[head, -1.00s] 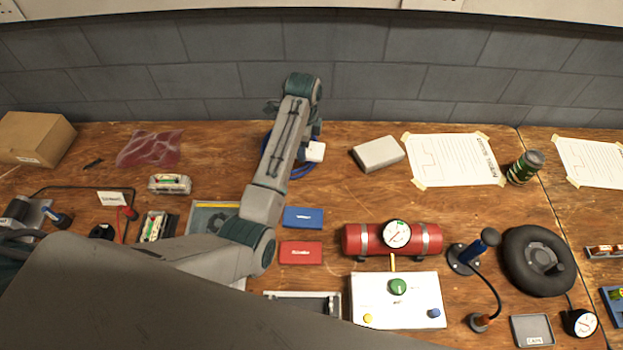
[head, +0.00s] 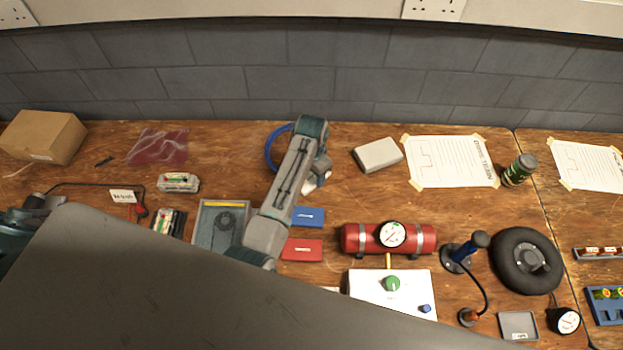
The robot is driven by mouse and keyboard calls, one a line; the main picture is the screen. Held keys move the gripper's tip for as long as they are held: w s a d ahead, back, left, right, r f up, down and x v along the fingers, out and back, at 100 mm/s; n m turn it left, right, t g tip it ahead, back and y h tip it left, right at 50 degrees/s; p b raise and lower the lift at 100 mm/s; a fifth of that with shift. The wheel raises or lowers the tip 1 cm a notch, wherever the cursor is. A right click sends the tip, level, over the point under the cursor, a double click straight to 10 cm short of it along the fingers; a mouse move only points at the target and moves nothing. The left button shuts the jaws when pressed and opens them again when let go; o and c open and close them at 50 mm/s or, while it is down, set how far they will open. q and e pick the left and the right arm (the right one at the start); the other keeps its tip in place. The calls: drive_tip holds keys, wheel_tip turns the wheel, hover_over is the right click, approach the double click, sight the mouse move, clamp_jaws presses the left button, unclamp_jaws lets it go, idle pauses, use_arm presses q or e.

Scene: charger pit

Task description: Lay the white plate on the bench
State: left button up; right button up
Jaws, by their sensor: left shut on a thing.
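The white plate (head: 310,186) shows only as a small pale piece below my left wrist. My left gripper (head: 317,179) points down over the bench (head: 345,205), shut on the plate. The wrist and arm hide most of the fingers and part of the plate. I cannot tell whether the plate touches the wood. My right gripper is out of view.
A coiled blue cable (head: 272,150) lies left of my wrist. Blue (head: 308,216) and red (head: 302,250) boxes lie nearer. A grey-white block (head: 378,155) and red cylinder (head: 365,238) are to the right. Bare wood lies between wrist and block.

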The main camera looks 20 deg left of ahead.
sight(312, 176)
use_arm(q)
wheel_tip(312, 176, down, 4)
drive_tip(key=shift+r+p, duration=0.25)
drive_tip(key=shift+p, duration=0.1)
drive_tip(key=shift+f, duration=0.4)
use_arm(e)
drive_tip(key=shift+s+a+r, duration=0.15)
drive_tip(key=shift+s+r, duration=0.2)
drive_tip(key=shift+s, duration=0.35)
use_arm(q)
drive_tip(key=o, duration=1)
drive_tip(key=shift+f, duration=0.1)
drive_tip(key=shift+o, duration=0.2)
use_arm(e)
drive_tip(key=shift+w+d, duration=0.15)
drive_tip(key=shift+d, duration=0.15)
